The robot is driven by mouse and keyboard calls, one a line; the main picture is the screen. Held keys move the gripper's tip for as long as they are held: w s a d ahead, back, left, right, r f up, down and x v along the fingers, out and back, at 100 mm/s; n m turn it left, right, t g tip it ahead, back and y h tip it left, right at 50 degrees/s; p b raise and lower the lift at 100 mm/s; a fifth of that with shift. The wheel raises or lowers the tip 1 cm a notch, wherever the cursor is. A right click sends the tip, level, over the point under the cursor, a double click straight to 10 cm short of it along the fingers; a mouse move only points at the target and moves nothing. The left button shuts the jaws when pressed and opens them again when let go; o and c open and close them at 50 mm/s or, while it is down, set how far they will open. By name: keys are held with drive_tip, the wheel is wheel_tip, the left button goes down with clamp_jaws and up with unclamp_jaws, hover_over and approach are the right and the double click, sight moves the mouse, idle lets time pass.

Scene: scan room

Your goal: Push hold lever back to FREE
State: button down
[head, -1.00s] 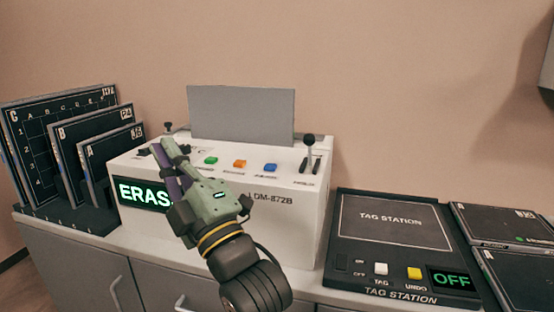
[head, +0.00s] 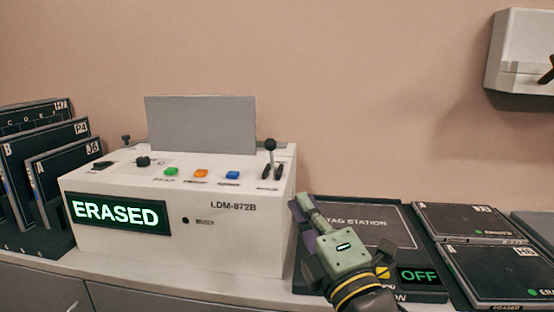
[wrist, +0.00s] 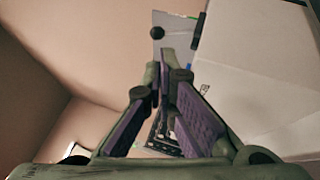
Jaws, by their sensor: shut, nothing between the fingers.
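The hold lever (head: 270,158) is a dark stick with a round black knob, standing about upright in a slotted plate at the right end of the white LDM-872B machine's (head: 225,235) top. I cannot read the slot's labels. My gripper (head: 301,206) is shut and empty, in front of the tag station and just right of the machine, lower than the lever and apart from it. In the wrist view, my gripper's tips (wrist: 166,60) point up toward a black round knob (wrist: 157,32), which looks like the lever's. The machine's display reads ERASED.
Green, orange and blue buttons (head: 202,174) and a grey upright panel (head: 200,124) are on the machine. The tag station (head: 405,235), showing OFF, lies to its right, partly hidden by my arm. Dark plates (head: 480,225) lie further right; others (head: 65,175) stand in a rack left.

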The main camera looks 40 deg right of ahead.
sight(273, 148)
drive_tip(key=shift+w+r, duration=0.1)
drive_tip(key=p+x, duration=0.5)
drive_tip(key=x, duration=0.7)
drive_tip(key=shift+w+r, duration=0.2)
drive_tip(key=shift+w, duration=0.15)
drive_tip(key=shift+w+d, duration=0.25)
drive_tip(key=shift+w, duration=0.25)
drive_tip(key=shift+r+p, duration=0.15)
drive_tip(key=shift+p, duration=0.25)
drive_tip(key=shift+w+d+r+g+p, duration=0.1)
drive_tip(key=shift+r+g+p, duration=0.05)
drive_tip(key=shift+g+p, duration=0.15)
